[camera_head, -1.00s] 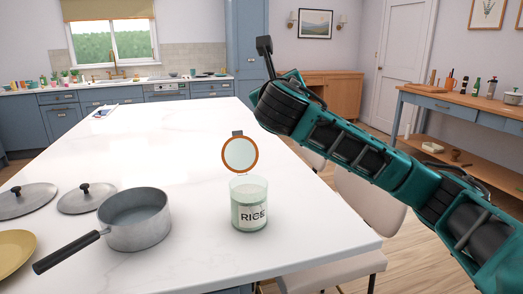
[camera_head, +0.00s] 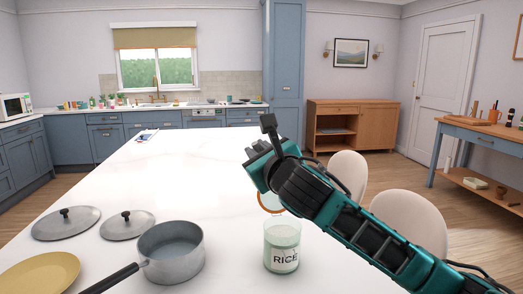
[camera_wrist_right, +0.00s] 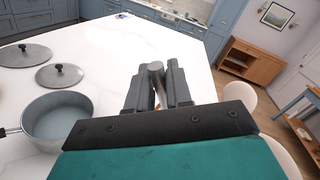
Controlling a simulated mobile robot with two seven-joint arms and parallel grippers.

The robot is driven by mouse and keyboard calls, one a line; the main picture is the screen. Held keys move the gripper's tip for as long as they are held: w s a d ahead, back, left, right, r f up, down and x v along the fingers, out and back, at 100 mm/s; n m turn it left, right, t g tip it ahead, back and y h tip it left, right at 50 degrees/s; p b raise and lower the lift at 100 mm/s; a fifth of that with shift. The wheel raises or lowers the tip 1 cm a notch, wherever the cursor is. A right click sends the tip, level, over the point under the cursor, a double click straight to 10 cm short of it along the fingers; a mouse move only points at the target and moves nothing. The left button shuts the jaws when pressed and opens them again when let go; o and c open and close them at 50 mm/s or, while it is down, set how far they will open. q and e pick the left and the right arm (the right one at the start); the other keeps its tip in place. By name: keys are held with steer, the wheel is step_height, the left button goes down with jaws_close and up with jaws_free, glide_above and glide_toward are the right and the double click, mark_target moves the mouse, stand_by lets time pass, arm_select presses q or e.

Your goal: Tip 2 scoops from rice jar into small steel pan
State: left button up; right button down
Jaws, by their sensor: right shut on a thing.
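The rice jar (camera_head: 282,250), pale glass with a RICE label, stands upright on the white worktop. Its round orange-rimmed lid (camera_head: 270,205) stands open behind it, partly hidden by my right arm. The small steel pan (camera_head: 171,250) stands left of the jar; its inside looks bare, and its dark handle points toward the lower left. My right gripper (camera_head: 257,170) is above and slightly left of the jar. The right wrist view shows its fingers (camera_wrist_right: 155,92) shut on a grey round-ended handle (camera_wrist_right: 156,75), seemingly a scoop's. The scoop's bowl is hidden. My left gripper is not in view.
Two steel lids (camera_head: 66,222) (camera_head: 127,224) lie behind and left of the pan. A yellow plate (camera_head: 42,273) is at the lower left. The worktop behind the lids is mostly clear. Pale chairs (camera_head: 408,220) stand along its right side.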

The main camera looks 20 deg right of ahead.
steer(key=shift+r+p, duration=0.15)
steer(key=shift+p, duration=0.55)
step_height(320, 180, down, 2)
steer(key=shift+f+b, duration=0.1)
steer(key=shift+b, duration=0.5)
step_height(320, 180, down, 10)
steer(key=b, duration=0.3)
steer(key=shift+b, duration=0.4)
